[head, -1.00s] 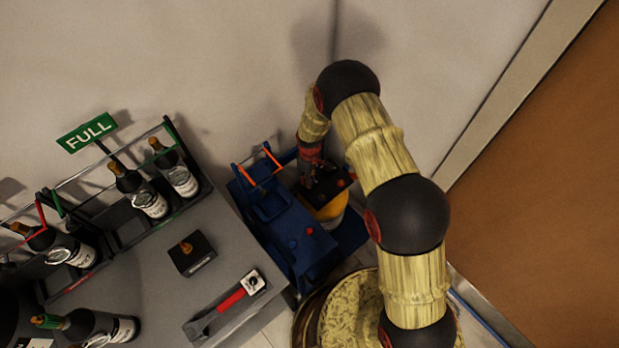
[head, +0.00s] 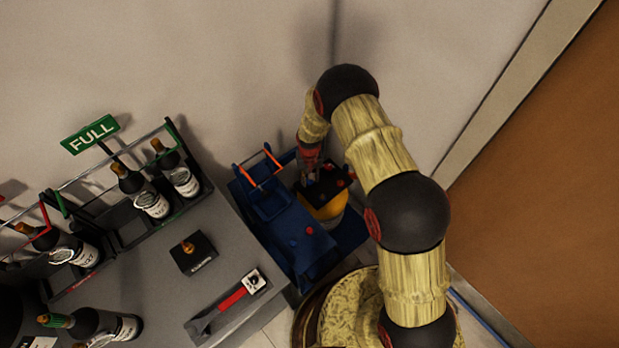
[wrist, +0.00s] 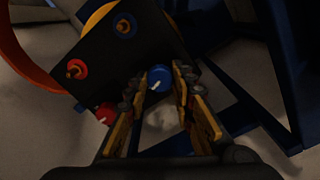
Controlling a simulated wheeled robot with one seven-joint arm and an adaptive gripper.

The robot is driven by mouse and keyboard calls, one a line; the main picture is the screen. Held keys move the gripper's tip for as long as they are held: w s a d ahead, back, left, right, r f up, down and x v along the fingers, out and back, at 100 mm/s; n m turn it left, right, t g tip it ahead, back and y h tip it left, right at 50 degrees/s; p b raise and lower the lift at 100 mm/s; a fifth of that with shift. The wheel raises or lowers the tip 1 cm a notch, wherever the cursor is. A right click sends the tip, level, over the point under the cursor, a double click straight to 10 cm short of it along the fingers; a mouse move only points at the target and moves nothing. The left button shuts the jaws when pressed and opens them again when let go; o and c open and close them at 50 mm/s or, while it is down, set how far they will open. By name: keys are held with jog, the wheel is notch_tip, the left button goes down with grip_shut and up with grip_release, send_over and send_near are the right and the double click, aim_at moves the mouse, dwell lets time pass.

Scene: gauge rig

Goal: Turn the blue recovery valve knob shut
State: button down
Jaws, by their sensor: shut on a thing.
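The blue recovery valve knob (wrist: 158,79) shows in the wrist view as a round blue knob with a white pointer mark, at the edge of a black block. My gripper (wrist: 168,90) has its two fingers on either side of the knob and is shut on it. In the head view my gripper (head: 309,172) reaches down to the black block (head: 325,182) on a yellow cylinder (head: 328,212); the blue knob is too small to make out there.
The block also bears a red knob (wrist: 105,113), a red ring port (wrist: 76,69) and a blue ring port (wrist: 124,25). A grey bench (head: 150,260) holds racks of bottles and a red-handled tool (head: 231,300).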

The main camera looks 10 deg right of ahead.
jog(key=shift+m, duration=1.1)
jog(key=c, duration=1.5)
grip_release()
notch_tip(320, 180, up, 12)
